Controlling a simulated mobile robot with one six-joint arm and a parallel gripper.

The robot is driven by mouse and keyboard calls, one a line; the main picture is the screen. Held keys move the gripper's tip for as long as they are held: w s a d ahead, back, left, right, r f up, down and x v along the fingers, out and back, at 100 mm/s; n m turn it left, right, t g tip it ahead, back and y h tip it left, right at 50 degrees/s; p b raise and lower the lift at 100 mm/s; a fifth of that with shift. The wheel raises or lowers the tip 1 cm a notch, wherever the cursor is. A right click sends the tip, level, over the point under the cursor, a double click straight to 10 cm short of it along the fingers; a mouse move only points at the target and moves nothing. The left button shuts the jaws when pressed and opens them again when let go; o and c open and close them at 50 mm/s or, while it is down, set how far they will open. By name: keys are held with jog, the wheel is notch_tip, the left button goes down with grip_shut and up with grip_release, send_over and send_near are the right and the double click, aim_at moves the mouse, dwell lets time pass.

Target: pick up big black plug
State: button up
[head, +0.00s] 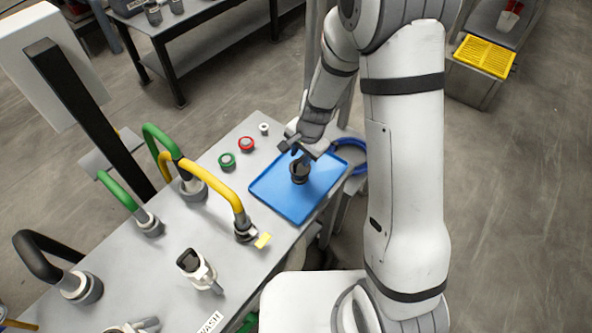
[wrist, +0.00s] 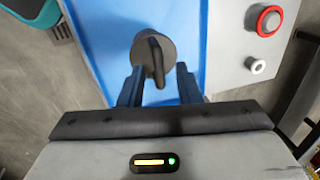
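The big black plug (head: 299,172) stands on the blue tray (head: 275,198), near its middle. In the wrist view the plug (wrist: 168,48) shows as a dark round body with a raised handle bar on top. My gripper (head: 300,153) is right above the plug in the head view. In the wrist view my gripper (wrist: 158,80) is open, with one finger on each side of the handle's near end. Gaps show between the fingers and the handle; I cannot tell how deep the fingertips reach.
A red button (head: 246,144), a green button (head: 227,160) and a small white knob (head: 264,128) are left of the tray. Hoses with yellow (head: 215,186) and green (head: 160,137) handles stand further left. A blue hose coil (head: 352,160) lies right of the tray.

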aim_at(300, 168)
jog(key=f, duration=0.2)
jog(key=shift+w+a+f, duration=0.2)
jog(key=shift+f, duration=0.2)
jog(key=shift+c, duration=0.3)
grip_shut()
